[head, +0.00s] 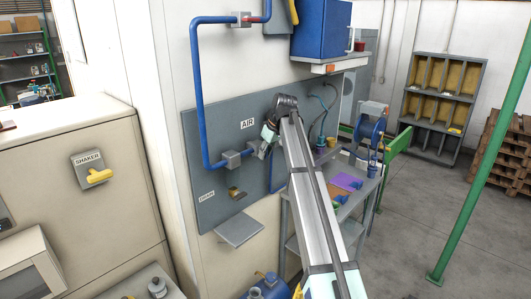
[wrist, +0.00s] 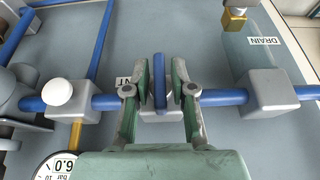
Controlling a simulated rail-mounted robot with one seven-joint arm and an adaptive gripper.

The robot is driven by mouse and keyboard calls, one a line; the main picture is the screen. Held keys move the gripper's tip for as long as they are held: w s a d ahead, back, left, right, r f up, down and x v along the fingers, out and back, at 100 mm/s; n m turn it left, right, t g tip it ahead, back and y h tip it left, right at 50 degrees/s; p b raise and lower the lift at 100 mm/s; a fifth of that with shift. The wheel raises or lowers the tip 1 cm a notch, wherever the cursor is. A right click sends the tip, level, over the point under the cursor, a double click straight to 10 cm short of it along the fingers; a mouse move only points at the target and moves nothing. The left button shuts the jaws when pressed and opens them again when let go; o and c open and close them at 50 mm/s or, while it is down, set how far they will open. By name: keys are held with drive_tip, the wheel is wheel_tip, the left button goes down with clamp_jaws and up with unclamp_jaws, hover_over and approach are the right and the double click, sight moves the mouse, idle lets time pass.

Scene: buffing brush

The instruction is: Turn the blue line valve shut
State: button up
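In the wrist view a blue lever handle (wrist: 160,82) stands upright in the picture, crosswise to the blue pipe (wrist: 222,97). It sits on a small grey valve body (wrist: 155,113) in that line. My gripper (wrist: 160,88) has its two green fingers on either side of the lever. A narrow gap shows on each side, so the fingers look open around it and apart from it. In the head view my gripper (head: 266,136) is at the wall panel by the blue pipe (head: 209,120). My arm and gripper hide the lever there.
The grey panel (head: 215,139) carries an AIR label (head: 247,124). A pressure gauge (wrist: 60,168) and white knob (wrist: 60,92) are left in the wrist view. A cluttered bench (head: 352,200) stands right of my arm.

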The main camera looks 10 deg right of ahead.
idle(0.3)
drive_tip(key=v, duration=1.2)
